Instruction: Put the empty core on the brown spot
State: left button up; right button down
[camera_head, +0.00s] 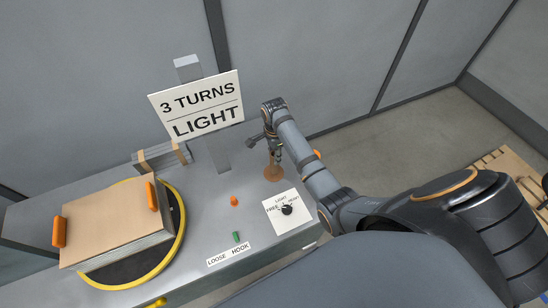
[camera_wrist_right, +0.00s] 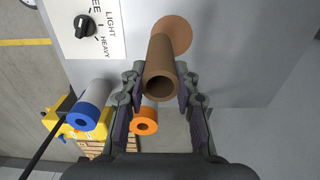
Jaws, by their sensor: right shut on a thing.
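The empty core (camera_wrist_right: 160,62) is a brown hollow tube. My right gripper (camera_wrist_right: 158,88) is shut on it, with a finger on each side. In the wrist view the core's open end faces the camera and its far end overlaps the brown spot (camera_wrist_right: 174,32), a flat round disc on the grey bench. Whether the core touches the spot I cannot tell. In the head view my right gripper (camera_head: 274,142) is above the brown spot (camera_head: 274,174), near the bench's back right. My left gripper is not in view.
A dial plate (camera_head: 288,213) lies in front of the spot. A sign (camera_head: 199,104) stands behind. A big brown block (camera_head: 112,225) sits on a yellow-rimmed turntable at left. The wrist view shows a blue-ended roll (camera_wrist_right: 86,114) and an orange roll (camera_wrist_right: 144,122) beyond the bench edge.

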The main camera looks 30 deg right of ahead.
notch_tip(320, 180, down, 6)
jog(key=w, duration=0.2)
jog(key=shift+w+d, duration=0.2)
jog(key=shift+d, duration=0.2)
jog(key=shift+f, duration=0.1)
jog(key=c, duration=1)
grip_release()
notch_tip(320, 180, up, 12)
jog(key=shift+b, duration=0.4)
